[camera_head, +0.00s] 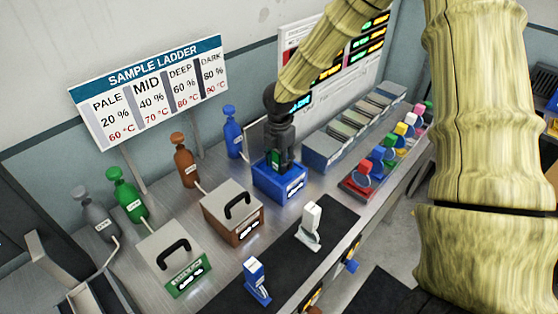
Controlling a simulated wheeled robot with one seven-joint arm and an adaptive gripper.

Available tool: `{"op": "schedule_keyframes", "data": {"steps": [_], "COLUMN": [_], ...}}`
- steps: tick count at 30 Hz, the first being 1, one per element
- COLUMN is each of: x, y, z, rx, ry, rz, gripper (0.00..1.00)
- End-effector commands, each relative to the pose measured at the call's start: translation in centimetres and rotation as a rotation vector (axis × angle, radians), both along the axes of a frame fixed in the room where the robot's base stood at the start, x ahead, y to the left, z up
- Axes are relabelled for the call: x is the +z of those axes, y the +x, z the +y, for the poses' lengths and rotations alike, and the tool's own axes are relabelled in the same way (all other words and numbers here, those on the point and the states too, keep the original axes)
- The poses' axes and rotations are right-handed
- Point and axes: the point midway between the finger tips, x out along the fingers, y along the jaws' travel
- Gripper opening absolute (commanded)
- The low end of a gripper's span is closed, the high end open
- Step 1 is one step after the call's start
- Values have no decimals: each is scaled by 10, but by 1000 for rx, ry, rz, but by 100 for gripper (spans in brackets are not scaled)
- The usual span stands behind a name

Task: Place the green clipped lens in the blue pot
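The blue pot (281,187) is an open blue box with a white label, standing on the steel bench near the middle of the head view. My dark gripper (283,166) points down into its opening. A small green patch (274,159), likely the green clipped lens, shows at the fingertips, just above or inside the pot's rim. The fingers and pot wall hide most of it. I cannot tell whether the fingers still grip it.
A brown lidded pot (233,218) and a green lidded pot (172,258) stand to the left, with bottles behind. A white clip (311,226) and a blue clip (256,280) stand on the black mat (279,258). Several coloured clipped pieces line the right edge.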

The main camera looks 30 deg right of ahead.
Motion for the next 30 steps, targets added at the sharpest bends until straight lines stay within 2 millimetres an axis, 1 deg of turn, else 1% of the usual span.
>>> {"op": "schedule_keyframes", "data": {"steps": [8, 14, 20, 30], "x": [0, 8, 30, 78], "y": [0, 1, 1, 1], "z": [0, 0, 0, 0], "rx": [0, 0, -1, 1], "ry": [0, 1, 2, 1], "rz": [0, -2, -3, -4], "gripper": [48, 48, 48, 48]}}
